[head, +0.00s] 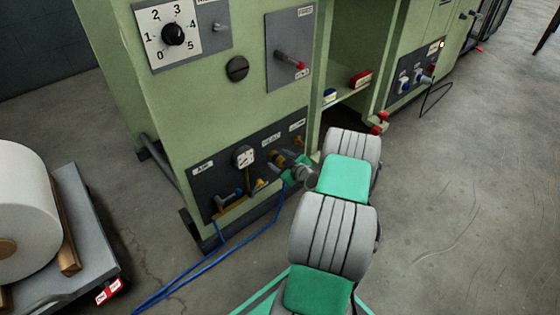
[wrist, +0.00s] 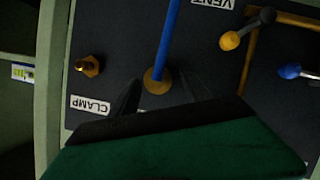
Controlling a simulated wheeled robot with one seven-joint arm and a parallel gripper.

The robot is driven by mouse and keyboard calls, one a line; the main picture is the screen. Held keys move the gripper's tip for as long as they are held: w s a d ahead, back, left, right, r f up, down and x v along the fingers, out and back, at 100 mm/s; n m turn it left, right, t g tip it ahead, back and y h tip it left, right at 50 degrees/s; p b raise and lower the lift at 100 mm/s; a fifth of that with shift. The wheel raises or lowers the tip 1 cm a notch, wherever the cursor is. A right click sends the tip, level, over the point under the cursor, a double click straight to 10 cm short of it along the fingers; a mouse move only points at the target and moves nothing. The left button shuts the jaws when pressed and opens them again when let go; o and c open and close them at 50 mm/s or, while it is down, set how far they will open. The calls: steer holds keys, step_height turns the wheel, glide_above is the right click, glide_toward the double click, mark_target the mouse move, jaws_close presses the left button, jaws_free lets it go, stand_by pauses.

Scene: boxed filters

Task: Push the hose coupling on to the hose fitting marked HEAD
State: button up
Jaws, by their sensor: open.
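A blue hose (wrist: 169,38) ends in a round brass coupling (wrist: 156,81) at the dark panel (wrist: 116,35). My open gripper (wrist: 158,90) has one dark finger on each side of the coupling; I cannot tell if they touch it. In the head view my gripper (head: 292,172) is at the panel just below the HEAD label (head: 271,139), and the blue hose (head: 275,211) hangs from there to the floor. The HEAD fitting is hidden, so I cannot tell how far the coupling is on it. The brass CLAMP fitting (wrist: 90,66) is bare, beside the CLAMP label (wrist: 90,105).
A yellow-tipped lever (wrist: 230,41), a blue-tipped lever (wrist: 289,71) and a brass pipe (wrist: 247,65) stand out from the panel nearby. A gauge (head: 243,157) is left of my gripper. A cart (head: 75,245) with a large roll (head: 25,215) stands at the left. Floor is clear at right.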

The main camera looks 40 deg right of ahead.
steer(key=p+v, duration=0.3)
steer(key=v, duration=0.4)
steer(key=shift+s, duration=0.35)
steer(key=shift+a, duration=0.1)
